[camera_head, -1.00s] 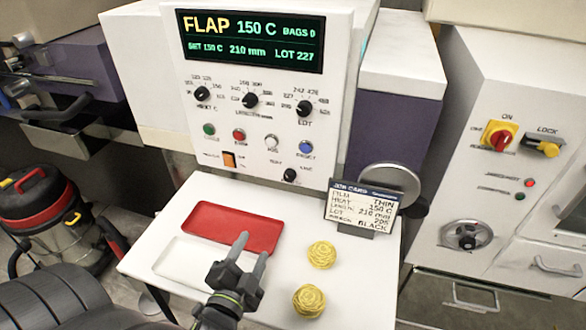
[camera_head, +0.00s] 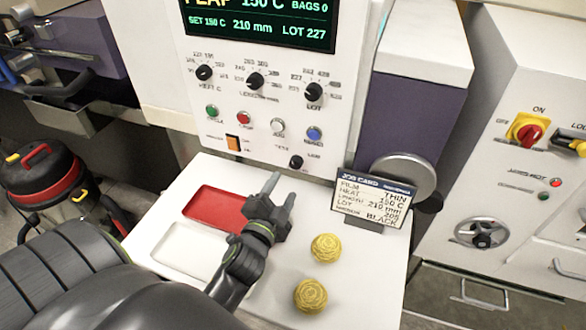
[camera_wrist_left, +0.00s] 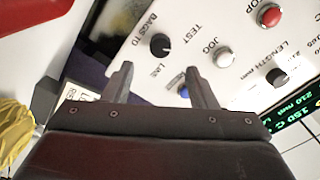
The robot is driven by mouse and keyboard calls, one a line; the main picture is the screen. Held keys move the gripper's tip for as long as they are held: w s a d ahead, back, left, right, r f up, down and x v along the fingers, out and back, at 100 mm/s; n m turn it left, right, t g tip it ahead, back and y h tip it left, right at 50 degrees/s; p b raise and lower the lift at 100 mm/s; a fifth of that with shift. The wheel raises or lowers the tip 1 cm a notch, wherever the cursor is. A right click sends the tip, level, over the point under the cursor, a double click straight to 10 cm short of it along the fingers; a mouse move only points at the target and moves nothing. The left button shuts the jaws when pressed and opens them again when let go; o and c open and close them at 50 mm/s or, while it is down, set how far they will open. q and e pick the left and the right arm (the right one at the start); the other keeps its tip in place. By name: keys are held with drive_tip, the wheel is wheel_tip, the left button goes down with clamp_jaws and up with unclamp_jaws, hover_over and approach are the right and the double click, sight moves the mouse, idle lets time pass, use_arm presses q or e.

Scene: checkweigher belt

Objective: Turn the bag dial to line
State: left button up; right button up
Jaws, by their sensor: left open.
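The bag dial (camera_head: 296,162) is a small black knob low on the white panel, above the tray table. In the left wrist view the bag dial (camera_wrist_left: 160,45) shows with the lettering "BAGS TO" and "LAB" beside it. My left gripper (camera_head: 281,188) is open and empty, below and slightly left of the dial, with its fingers pointing toward the panel. In the wrist view the dial lies just beyond the open fingertips (camera_wrist_left: 158,68), apart from them. The line label cannot be read. My right gripper is not in view.
Other knobs, coloured buttons and an orange switch (camera_head: 233,143) sit close to the dial.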

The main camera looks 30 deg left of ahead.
sight(295, 166)
use_arm(q)
drive_tip(key=x, duration=0.7)
drive_tip(key=shift+p, duration=0.35)
drive_tip(key=shift+w+a, duration=0.1)
drive_tip(key=shift+w, duration=0.3)
